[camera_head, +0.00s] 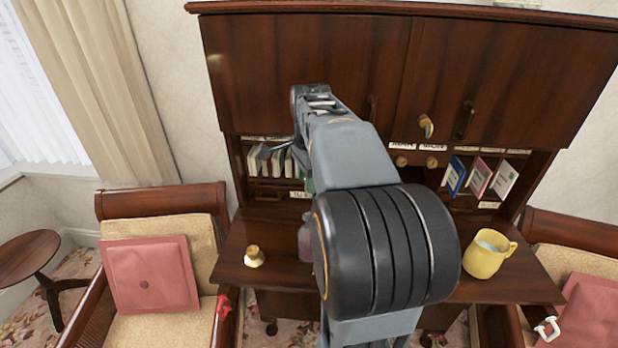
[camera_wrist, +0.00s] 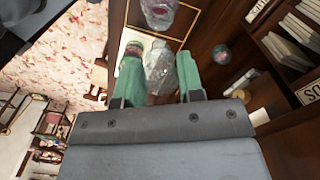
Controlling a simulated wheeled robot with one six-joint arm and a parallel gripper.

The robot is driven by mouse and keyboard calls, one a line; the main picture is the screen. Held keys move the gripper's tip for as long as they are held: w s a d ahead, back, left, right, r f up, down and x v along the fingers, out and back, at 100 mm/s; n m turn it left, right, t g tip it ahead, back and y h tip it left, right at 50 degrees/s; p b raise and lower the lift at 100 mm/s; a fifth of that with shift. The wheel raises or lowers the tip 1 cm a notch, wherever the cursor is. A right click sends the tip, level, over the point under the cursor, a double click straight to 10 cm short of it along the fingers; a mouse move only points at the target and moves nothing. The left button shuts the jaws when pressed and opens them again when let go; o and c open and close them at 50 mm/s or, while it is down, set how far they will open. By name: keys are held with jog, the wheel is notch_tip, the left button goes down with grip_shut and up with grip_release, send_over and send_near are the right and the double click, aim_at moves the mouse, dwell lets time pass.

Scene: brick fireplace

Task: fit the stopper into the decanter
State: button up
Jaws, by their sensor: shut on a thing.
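My gripper (camera_wrist: 160,66) has green fingers and is shut on a clear glass stopper (camera_wrist: 161,72), seen between the fingers in the wrist view. A glass vessel with a pinkish tint, seemingly the decanter (camera_wrist: 158,12), shows at the top edge of the wrist view, apart from the stopper and cut off by the frame. In the head view the purplish decanter (camera_head: 305,242) stands on the desk, mostly hidden behind my arm. The stopper is hidden in the head view, with only a bit of green finger showing beside the arm.
The wooden desk (camera_head: 490,290) has a brass bell-like object (camera_head: 254,257) on the left and a yellow mug (camera_head: 488,254) on the right. Books (camera_head: 278,162) and cubbyholes line the back below overhead cabinet doors (camera_head: 500,80). A cushioned chair (camera_head: 150,265) stands at left.

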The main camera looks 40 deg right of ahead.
aim_at(310, 196)
jog(key=shift+f+b, duration=2.2)
jog(key=shift+f, duration=0.75)
jog(key=shift+f+b, duration=1)
jog(key=shift+f, duration=0.7)
jog(key=o, duration=0.9)
notch_tip(310, 196, up, 14)
jog(key=shift+f, duration=0.1)
dwell(0.4)
jog(key=shift+a, duration=0.1)
